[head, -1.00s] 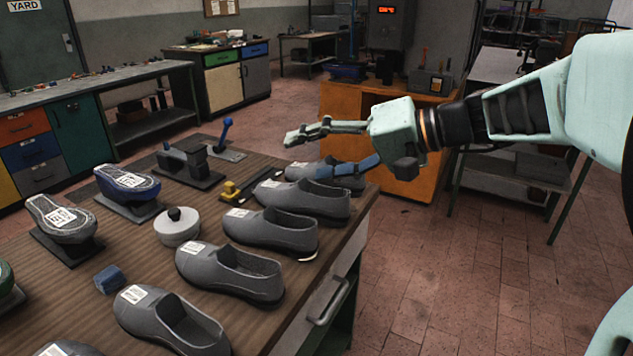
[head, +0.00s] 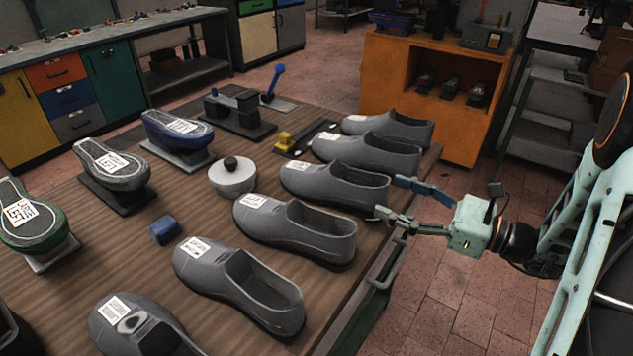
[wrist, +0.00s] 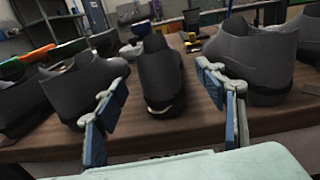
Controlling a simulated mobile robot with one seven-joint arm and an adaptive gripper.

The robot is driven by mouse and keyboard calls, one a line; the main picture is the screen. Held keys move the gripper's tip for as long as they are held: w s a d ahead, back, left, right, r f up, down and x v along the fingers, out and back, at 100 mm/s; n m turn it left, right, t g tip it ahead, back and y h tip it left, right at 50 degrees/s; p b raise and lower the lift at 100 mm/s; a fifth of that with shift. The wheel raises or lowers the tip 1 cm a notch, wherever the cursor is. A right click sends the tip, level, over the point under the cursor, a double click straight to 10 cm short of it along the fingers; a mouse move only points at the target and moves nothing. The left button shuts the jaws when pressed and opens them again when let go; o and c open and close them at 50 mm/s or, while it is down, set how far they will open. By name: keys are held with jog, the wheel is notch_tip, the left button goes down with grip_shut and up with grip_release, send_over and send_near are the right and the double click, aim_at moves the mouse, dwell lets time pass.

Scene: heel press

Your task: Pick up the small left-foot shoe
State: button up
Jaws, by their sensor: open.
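Several grey slip-on shoes with white labels on their toes stand in a row along the table's right edge in the head view. I cannot read size or foot from the labels. My gripper (head: 386,198) is open at the heel end of the third shoe from the back (head: 325,183). In the wrist view this shoe (wrist: 161,75) stands between and beyond my two fingers, heel toward me, with a pale mark low on the heel. It looks narrower than its neighbours. I cannot tell whether a finger touches it.
Neighbouring shoes stand close on both sides, one behind (head: 370,149) and one in front (head: 300,230). Further left are a white round pot (head: 232,178), a blue block (head: 165,230) and soles on stands (head: 113,165).

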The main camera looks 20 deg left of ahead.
jog(key=shift+a+f, duration=0.1)
jog(key=shift+a, duration=0.1)
send_near(336, 174)
jog(key=shift+w+a+f+m, duration=0.15)
jog(key=shift+a, duration=0.25)
jog(key=shift+w+a+f+m, duration=0.1)
jog(key=shift+a+f+m, duration=0.1)
jog(key=shift+a, duration=0.25)
jog(key=shift+r+x, duration=0.2)
jog(key=shift+x, duration=1.1)
jog(key=shift+r+x, duration=0.15)
jog(key=shift+x, duration=1.15)
jog(key=shift+c, duration=0.5)
jog(key=c, duration=1.4)
jog(key=shift+c, duration=0.2)
jog(key=shift+r, duration=0.1)
